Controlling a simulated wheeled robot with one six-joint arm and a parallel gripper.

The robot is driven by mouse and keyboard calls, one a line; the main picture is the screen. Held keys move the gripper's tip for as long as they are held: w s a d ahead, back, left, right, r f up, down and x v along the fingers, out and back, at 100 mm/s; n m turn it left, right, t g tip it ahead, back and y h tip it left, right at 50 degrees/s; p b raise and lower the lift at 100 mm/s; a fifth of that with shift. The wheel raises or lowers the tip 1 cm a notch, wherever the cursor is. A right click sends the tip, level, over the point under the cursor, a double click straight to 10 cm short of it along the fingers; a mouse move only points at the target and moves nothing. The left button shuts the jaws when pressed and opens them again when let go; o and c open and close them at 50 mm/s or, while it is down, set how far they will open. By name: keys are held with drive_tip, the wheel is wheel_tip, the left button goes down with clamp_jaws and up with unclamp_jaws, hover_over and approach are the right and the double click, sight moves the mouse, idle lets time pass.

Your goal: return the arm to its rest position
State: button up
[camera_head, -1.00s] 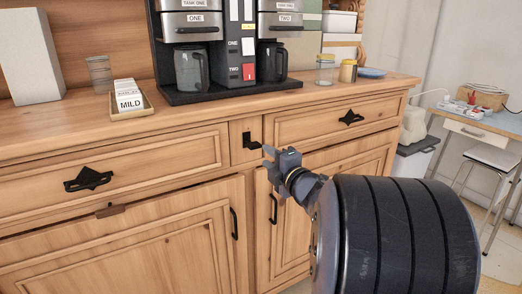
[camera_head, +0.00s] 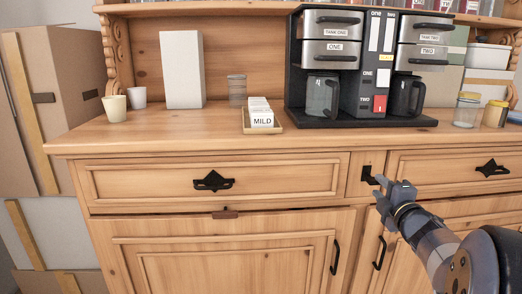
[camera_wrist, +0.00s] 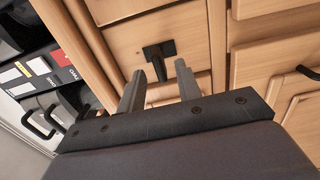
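My gripper (camera_head: 378,184) is in front of the wooden dresser (camera_head: 110,137), near the small square black handle (camera_head: 368,174) between the two drawers. In the wrist view the gripper (camera_wrist: 160,75) has its two fingers apart with nothing between them. The black handle (camera_wrist: 159,52) shows just beyond the fingertips, on a small wooden panel. I cannot tell how wide the gap to it is. My arm comes in from the lower right of the head view.
A coffee machine (camera_head: 361,70) with two tanks stands on the dresser top. A tray of cards marked MILD (camera_head: 262,117), a glass (camera_head: 237,90), jars (camera_head: 467,110) and cups (camera_head: 115,107) stand there too. Cardboard boxes (camera_head: 70,80) are stacked at left. Both drawers look shut.

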sight(377, 184)
drive_tip(key=w, duration=0.4)
drive_tip(key=shift+w+a, duration=0.1)
drive_tip(key=shift+w, duration=0.15)
drive_tip(key=shift+m, duration=0.3)
